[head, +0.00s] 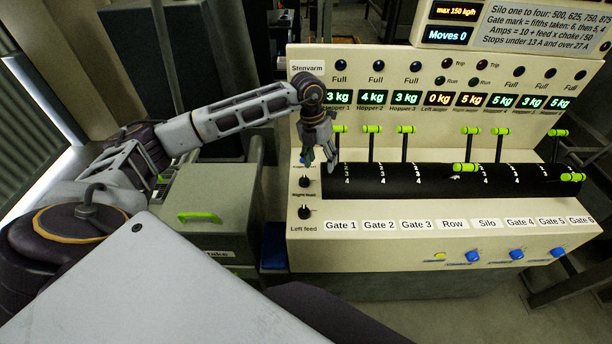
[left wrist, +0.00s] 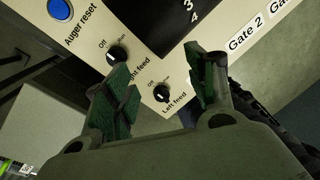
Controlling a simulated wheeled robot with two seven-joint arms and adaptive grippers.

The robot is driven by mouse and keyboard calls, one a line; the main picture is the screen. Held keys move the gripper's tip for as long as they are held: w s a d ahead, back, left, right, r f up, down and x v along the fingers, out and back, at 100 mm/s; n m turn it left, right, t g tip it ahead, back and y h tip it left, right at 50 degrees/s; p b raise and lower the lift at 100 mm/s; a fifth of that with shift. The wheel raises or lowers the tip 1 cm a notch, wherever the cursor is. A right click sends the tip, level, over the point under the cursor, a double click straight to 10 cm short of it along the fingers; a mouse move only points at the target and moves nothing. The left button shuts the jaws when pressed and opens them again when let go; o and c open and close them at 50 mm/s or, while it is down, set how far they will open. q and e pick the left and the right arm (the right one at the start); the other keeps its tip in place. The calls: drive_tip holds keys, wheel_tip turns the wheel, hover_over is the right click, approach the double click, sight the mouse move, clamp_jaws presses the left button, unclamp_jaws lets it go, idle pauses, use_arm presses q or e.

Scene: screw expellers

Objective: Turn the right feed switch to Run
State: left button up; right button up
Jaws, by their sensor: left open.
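The right feed switch (head: 305,181) is a small black round knob at the left end of the cream control panel. In the left wrist view the same right feed knob (left wrist: 117,54) has Off and Run marks above it and a small white pointer mark; I cannot tell for sure which mark it points to. My left gripper (head: 320,158) is open and empty, just above and right of the knob, apart from it. In the left wrist view its green-padded fingers (left wrist: 162,78) are spread, with the left finger partly covering the right feed label. My right gripper is not in view.
The left feed knob (head: 304,212) sits just below the right feed knob. A blue auger reset button (left wrist: 59,9) lies above. Green-handled gate levers (head: 404,130) stand in a black slotted drum (head: 400,182) to the right. A grey box (head: 205,215) stands left of the panel.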

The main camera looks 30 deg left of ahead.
use_arm(q)
drive_tip(key=r+y, duration=0.1)
drive_tip(key=y, duration=0.1)
hover_over(304, 178)
drive_tip(key=shift+r+n, duration=0.2)
drive_tip(key=shift+n, duration=0.2)
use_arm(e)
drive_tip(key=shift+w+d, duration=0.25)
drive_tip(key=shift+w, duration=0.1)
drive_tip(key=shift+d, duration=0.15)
use_arm(q)
drive_tip(key=shift+f, duration=0.1)
wheel_tip(304, 178, down, 12)
drive_tip(key=p, duration=0.2)
drive_tip(key=shift+p, duration=0.3)
drive_tip(key=shift+f, duration=0.8)
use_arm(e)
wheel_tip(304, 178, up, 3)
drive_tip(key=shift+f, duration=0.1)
